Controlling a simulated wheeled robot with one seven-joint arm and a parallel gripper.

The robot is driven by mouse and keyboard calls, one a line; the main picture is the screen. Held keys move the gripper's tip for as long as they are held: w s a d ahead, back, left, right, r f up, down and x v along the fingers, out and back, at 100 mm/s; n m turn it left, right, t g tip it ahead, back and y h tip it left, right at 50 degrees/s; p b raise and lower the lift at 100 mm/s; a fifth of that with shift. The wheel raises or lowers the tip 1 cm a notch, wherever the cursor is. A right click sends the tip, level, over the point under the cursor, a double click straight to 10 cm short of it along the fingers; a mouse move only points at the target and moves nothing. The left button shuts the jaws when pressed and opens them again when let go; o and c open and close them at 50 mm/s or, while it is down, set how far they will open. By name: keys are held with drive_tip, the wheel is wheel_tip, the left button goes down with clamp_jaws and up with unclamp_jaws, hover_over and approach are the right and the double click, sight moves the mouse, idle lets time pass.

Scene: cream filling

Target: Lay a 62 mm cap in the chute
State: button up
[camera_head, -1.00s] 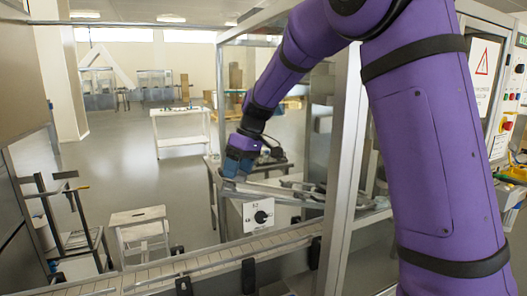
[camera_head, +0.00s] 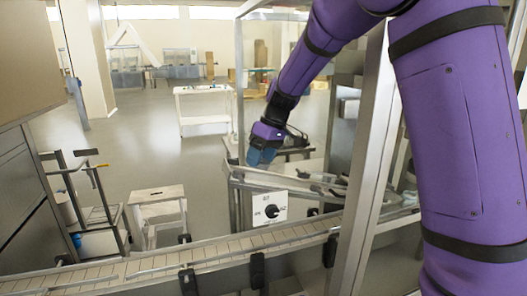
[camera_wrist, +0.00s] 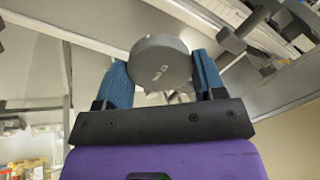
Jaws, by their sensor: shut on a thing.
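A round dark grey cap (camera_wrist: 160,62) is between the two blue fingers of my gripper (camera_wrist: 162,80) in the wrist view. My gripper is shut on it, and small pale marks show on its face. In the head view my gripper (camera_head: 262,157) points down at the near end of a metal chute (camera_head: 285,181), above the white panel with the black knob (camera_head: 271,210). The cap cannot be made out in the head view. Whether the cap touches the chute cannot be told.
A slatted conveyor (camera_head: 215,249) with black brackets runs across the front. A metal frame post (camera_head: 363,150) stands just right of the chute. A wooden stool (camera_head: 158,198) and a cart (camera_head: 90,215) stand at left. A white table (camera_head: 203,105) stands behind on open floor.

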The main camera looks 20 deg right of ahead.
drive_tip(key=shift+x, duration=1.45)
drive_tip(key=o, duration=1)
drive_tip(key=shift+c, duration=0.2)
drive_tip(key=v, duration=1)
drive_tip(key=shift+r, duration=0.35)
drive_tip(key=shift+s, duration=0.15)
